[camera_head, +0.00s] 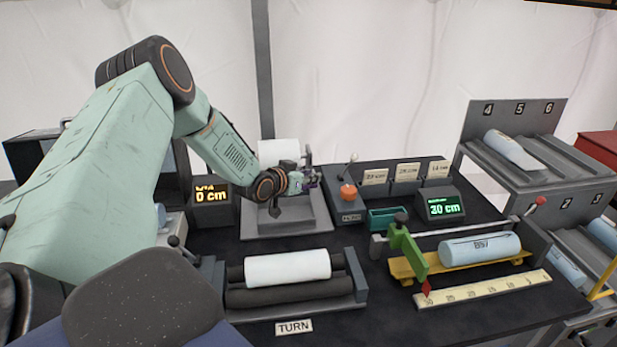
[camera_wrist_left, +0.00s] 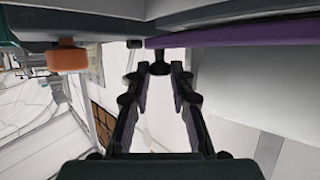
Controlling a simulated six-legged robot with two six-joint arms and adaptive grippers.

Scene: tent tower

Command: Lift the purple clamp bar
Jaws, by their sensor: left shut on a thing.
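My left gripper (camera_head: 304,181) reaches in from the left to the grey stand (camera_head: 285,215) at the middle back. It also shows in the left wrist view (camera_wrist_left: 160,75), its two fingers closed in around a small dark knob (camera_wrist_left: 160,66). The purple clamp bar (camera_wrist_left: 235,32) runs across the top of that view, just beyond the fingertips, by the knob. In the head view only a bit of purple shows at the gripper, and the arm hides much of the stand. A white roll (camera_head: 279,152) sits on the stand behind the gripper. My right gripper is not in view.
In front are rollers with a white roll (camera_head: 288,267) and a yellow cradle with a blue roll (camera_head: 480,249). A grey rack (camera_head: 510,110) stands at right.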

